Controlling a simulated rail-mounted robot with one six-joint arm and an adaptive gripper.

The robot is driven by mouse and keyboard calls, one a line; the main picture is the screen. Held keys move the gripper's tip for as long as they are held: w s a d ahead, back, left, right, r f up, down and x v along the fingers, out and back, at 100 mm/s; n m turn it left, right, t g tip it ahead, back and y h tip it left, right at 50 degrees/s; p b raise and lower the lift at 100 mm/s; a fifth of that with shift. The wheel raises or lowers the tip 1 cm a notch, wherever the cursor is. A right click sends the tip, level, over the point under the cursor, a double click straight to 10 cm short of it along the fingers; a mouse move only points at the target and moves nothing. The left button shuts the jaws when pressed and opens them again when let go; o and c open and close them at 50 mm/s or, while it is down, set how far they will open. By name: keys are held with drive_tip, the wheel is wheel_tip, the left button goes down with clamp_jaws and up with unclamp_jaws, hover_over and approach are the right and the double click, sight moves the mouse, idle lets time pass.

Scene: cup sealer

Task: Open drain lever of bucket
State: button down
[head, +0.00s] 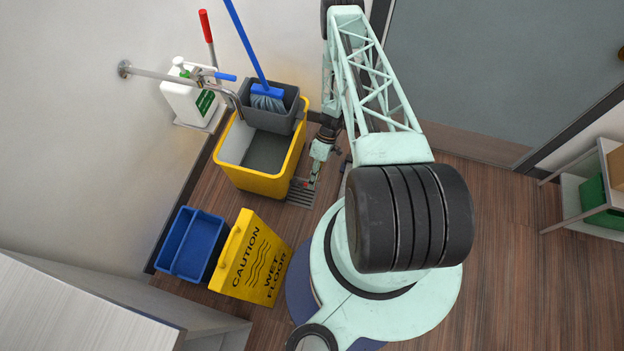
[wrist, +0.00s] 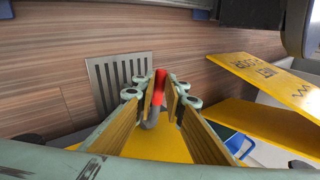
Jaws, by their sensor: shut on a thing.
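The yellow mop bucket (head: 262,181) stands on the floor by the left wall with a grey wringer (head: 268,118) at its far end. My gripper (head: 312,183) reaches down beside the bucket's right side. In the wrist view my gripper (wrist: 160,98) is shut on the red drain lever (wrist: 160,80), whose red end shows between the two fingers. A grey curved part (wrist: 150,122) of the lever shows below it, against the yellow bucket wall (wrist: 158,143). The lever's lower end is partly hidden by the fingers.
A grey floor drain grate (head: 301,192) lies next to the bucket. A yellow wet floor sign (head: 252,258) and a blue bucket (head: 190,245) stand nearer.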

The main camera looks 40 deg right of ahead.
drive_tip(key=c, duration=2.9)
unclamp_jaws()
drive_tip(key=shift+r, duration=0.1)
drive_tip(key=shift+v, duration=5.9)
